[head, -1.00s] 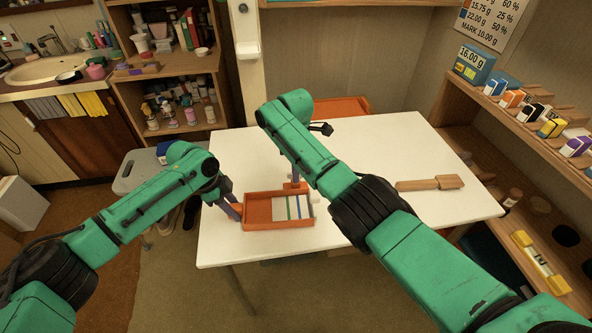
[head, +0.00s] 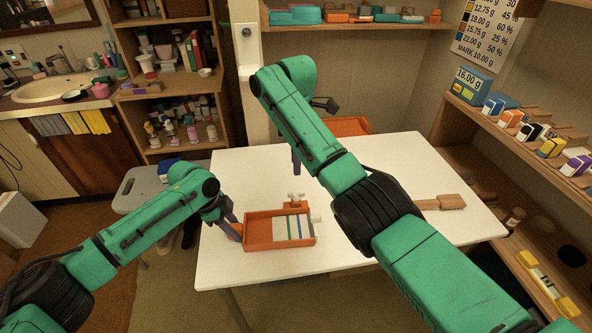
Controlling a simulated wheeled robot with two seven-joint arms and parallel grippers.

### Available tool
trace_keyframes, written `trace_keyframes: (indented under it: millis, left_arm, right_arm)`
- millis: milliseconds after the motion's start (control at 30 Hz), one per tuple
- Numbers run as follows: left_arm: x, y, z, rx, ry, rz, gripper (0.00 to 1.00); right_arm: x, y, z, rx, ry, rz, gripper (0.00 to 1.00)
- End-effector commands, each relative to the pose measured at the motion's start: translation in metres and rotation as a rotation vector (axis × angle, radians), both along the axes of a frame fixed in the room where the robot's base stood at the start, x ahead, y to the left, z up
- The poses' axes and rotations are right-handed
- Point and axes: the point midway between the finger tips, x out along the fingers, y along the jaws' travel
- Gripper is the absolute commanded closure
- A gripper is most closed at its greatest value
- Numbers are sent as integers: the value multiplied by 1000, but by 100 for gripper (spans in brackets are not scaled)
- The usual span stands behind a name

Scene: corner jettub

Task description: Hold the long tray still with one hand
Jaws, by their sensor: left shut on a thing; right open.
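The long orange tray (head: 262,246) lies on the white table near its front edge. Pale pieces with green and blue stripes (head: 293,228) lie in its right part. A small white fitting (head: 296,198) stands at its back edge and a white knob (head: 316,217) at its right end. My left gripper (head: 237,232) is shut on the tray's left end. My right gripper (head: 296,168) is open and empty, above the table behind the tray, partly hidden by its own arm.
A wooden brush-like tool (head: 442,203) lies on the table (head: 225,262) at the right. Another orange tray (head: 350,125) sits at the back, partly behind my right arm. A shelf with small boxes (head: 550,147) borders the right side. The table's front right is clear.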

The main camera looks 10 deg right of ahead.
Motion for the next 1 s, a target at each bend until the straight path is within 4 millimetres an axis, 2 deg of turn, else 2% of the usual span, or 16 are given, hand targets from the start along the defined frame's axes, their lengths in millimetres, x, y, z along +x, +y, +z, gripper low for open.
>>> trace_keyframes:
  millis: [267, 300, 367, 667, 767, 867, 1000]
  left_arm:
    - [-2, 1, -3, 4, 7, -3, 100]
    - [-2, 1, -3, 4, 7, -3, 50]
    - [-2, 1, -3, 4, 6, -2, 31]
    - [-1, 1, -1, 2, 3, -1, 31]
    - [0, 2, 6, 0, 1, 0, 31]
    - [1, 9, 23, 1, -1, 0, 31]
    - [1, 21, 60, 1, -1, 0, 31]
  right_arm:
    - [0, 0, -1, 0, 0, 0, 57]
    - [0, 0, -1, 0, 0, 1, 57]
    - [0, 0, -1, 0, 0, 1, 57]
    - [0, 0, 0, 0, 0, 1, 57]
    - [0, 0, 0, 0, 0, 1, 57]
    - [0, 0, 0, 0, 0, 1, 57]
    - [0, 0, 0, 0, 0, 1, 57]
